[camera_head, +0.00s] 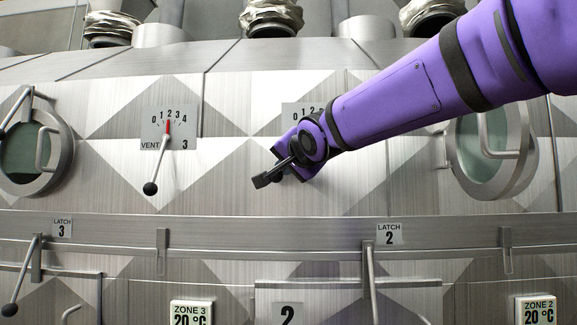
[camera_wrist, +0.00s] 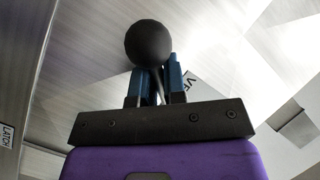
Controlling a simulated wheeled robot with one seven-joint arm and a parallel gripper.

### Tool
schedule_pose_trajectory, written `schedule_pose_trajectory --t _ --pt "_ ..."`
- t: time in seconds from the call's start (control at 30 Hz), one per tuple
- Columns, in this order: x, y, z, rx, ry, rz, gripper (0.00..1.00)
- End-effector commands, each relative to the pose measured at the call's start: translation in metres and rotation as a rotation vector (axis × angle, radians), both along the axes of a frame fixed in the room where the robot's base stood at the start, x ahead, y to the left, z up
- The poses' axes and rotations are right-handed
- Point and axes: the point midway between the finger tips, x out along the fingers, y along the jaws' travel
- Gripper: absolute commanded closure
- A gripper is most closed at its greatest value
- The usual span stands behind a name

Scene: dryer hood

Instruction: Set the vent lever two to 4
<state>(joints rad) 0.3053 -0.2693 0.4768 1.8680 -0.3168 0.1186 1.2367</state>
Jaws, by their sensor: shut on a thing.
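The vent two dial plate (camera_head: 301,110) shows its marks 0, 1 and 2 in the head view. My purple arm covers the rest of the plate, including its pointer, so the setting cannot be read. My gripper (camera_head: 268,179) is in front of the hood just below this plate. In the wrist view my gripper (camera_wrist: 157,80) has its blue fingers shut on the thin rod of the vent lever two. The lever's round black knob (camera_wrist: 150,44) stands out beyond the fingers. In the head view the lever is mostly hidden by my gripper and arm.
The vent 3 plate (camera_head: 170,126) is to the left, with its red pointer near 2 and its lever (camera_head: 157,170) hanging down. Round windows (camera_head: 35,150) flank the panel. A rail with latch levers (camera_head: 371,275) runs below.

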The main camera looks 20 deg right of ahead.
Motion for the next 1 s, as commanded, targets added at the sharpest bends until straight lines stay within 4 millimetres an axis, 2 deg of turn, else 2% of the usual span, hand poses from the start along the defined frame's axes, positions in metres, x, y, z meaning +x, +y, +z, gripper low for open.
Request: schedule_pose_trajectory --t 0.3,0.33,0.4,0.77,1.0 --pt "0.0 0.001 0.002 0.007 -0.004 0.001 1.0" --pt "0.0 0.001 0.002 0.007 -0.004 0.001 0.81" --pt "0.0 0.001 0.002 0.006 -0.004 0.001 0.65" --pt "-0.003 0.001 0.002 0.003 -0.003 0.001 0.64" --pt "-0.028 -0.001 0.006 0.004 -0.003 0.003 0.64"
